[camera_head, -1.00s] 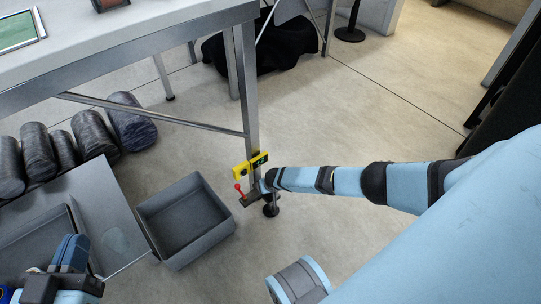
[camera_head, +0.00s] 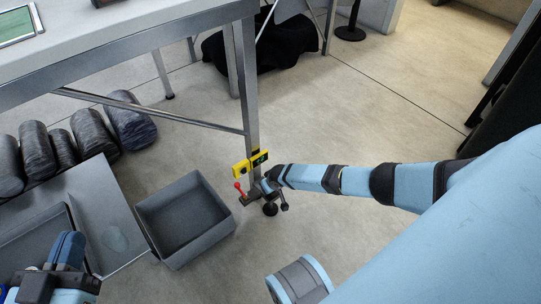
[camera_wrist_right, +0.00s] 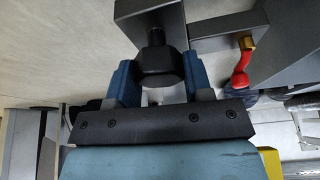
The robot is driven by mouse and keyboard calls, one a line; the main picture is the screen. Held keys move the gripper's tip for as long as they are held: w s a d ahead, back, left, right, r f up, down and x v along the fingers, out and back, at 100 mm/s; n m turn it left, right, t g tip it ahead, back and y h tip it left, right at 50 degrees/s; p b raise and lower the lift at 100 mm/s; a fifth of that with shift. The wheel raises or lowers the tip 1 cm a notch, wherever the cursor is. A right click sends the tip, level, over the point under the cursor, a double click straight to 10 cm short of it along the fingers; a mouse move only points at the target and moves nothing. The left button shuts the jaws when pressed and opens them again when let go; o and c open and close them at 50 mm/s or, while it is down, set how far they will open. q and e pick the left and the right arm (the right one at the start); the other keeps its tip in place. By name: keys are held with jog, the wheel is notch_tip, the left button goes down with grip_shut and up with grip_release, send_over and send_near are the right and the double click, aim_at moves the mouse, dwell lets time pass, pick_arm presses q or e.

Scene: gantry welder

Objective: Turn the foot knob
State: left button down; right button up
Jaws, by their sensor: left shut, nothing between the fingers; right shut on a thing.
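The foot knob (camera_wrist_right: 158,66) is a dark, faceted knob on a short shaft, seen in the right wrist view. My right gripper (camera_wrist_right: 156,82) is shut on it, with one blue finger on each side. In the head view my right gripper (camera_head: 268,187) is at the lower end of the table leg (camera_head: 247,100), where the knob is mostly hidden. A red lever (camera_head: 239,187) sits just left of the gripper and also shows in the right wrist view (camera_wrist_right: 240,75). My left gripper (camera_head: 70,250) is shut and empty at the lower left.
A yellow piece (camera_head: 242,168) is on the leg just above the gripper. An open grey bin (camera_head: 158,242) stands on the floor to the left. Dark rolls (camera_head: 88,135) lie farther left. The floor right of the leg is mostly clear.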

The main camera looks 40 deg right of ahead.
jog(key=n+y+b, duration=0.1)
jog(key=n, duration=0.1)
jog(key=shift+f+n, duration=0.1)
jog(key=shift+n, duration=0.3)
jog(key=shift+n+y, duration=0.4)
jog(key=shift+n, duration=0.5)
jog(key=n+g+y, duration=0.1)
jog(key=n, duration=0.1)
jog(key=shift+n, duration=0.4)
jog(key=n+g+y, duration=0.1)
jog(key=n, duration=0.2)
jog(key=shift+n, duration=0.3)
jog(key=n+g, duration=0.1)
jog(key=n, duration=0.2)
jog(key=shift+n+y, duration=0.3)
jog(key=n+g, duration=0.2)
jog(key=n, duration=0.3)
jog(key=shift+s+n, duration=0.1)
jog(key=shift+n, duration=0.2)
pick_arm(q)
jog(key=shift+w+a+r+m+h, duration=0.25)
jog(key=shift+w+a+m+h, duration=0.1)
jog(key=shift+m, duration=0.35)
pick_arm(e)
jog(key=shift+g, duration=0.3)
pick_arm(q)
jog(key=shift+d, duration=0.1)
pick_arm(e)
jog(key=shift+n, duration=0.3)
